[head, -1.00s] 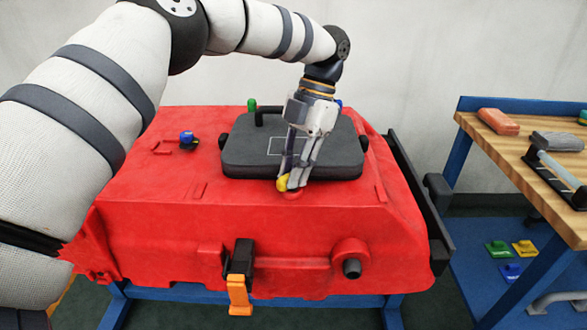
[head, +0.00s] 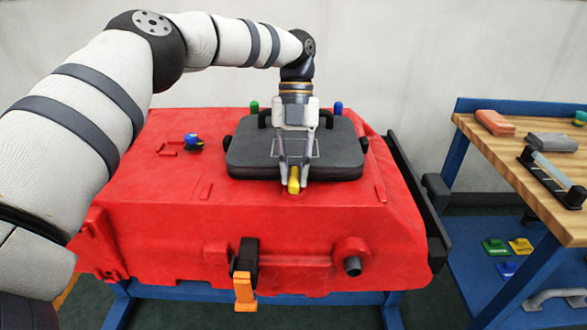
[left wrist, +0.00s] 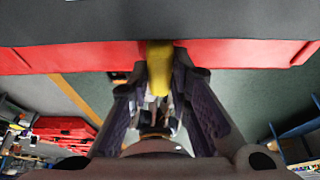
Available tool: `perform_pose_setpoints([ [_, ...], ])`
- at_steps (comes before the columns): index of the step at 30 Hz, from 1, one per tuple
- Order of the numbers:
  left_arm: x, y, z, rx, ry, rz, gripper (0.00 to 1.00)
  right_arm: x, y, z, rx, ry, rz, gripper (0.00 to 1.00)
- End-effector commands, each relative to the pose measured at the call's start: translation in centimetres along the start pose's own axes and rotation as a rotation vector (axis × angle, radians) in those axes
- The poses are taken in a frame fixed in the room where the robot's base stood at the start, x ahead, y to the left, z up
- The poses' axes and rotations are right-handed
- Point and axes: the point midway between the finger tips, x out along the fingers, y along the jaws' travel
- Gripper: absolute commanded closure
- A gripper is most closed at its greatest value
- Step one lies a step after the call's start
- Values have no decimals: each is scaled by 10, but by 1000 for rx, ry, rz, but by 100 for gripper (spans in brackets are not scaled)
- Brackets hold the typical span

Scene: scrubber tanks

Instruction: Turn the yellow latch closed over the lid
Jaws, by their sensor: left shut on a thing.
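The yellow latch (head: 294,180) is at the front edge of the dark grey lid (head: 245,160), on top of the red tank (head: 160,225). My left gripper (head: 293,184) comes down from above the lid and is shut on the latch. In the left wrist view the latch (left wrist: 159,68) stands between the two fingers (left wrist: 158,85), its far end against the lid's edge. In the head view the latch points toward and away from me, in line with the lid's short side. My right gripper is not in view.
A green latch (head: 254,107) and a blue latch (head: 338,107) stand behind the lid. A blue knob (head: 191,140) sits left of it. An orange-handled valve (head: 245,290) hangs on the tank's front. A wooden bench (head: 490,130) stands at the right.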

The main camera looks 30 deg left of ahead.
Motion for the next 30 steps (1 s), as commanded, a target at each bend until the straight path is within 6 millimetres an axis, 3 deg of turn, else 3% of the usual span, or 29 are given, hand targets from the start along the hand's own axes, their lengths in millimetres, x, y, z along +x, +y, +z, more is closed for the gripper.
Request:
perform_pose_setpoints([
  [18, -1, 0, 1, -37, -4, -16, 100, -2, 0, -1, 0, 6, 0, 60],
  [19, -1, 0, 1, -37, -4, -16, 80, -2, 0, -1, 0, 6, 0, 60],
  [20, -1, 0, 1, -37, -4, -16, 73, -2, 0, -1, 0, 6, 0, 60],
  [30, -5, 0, 1, -36, -4, -15, 73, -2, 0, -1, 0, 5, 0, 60],
])
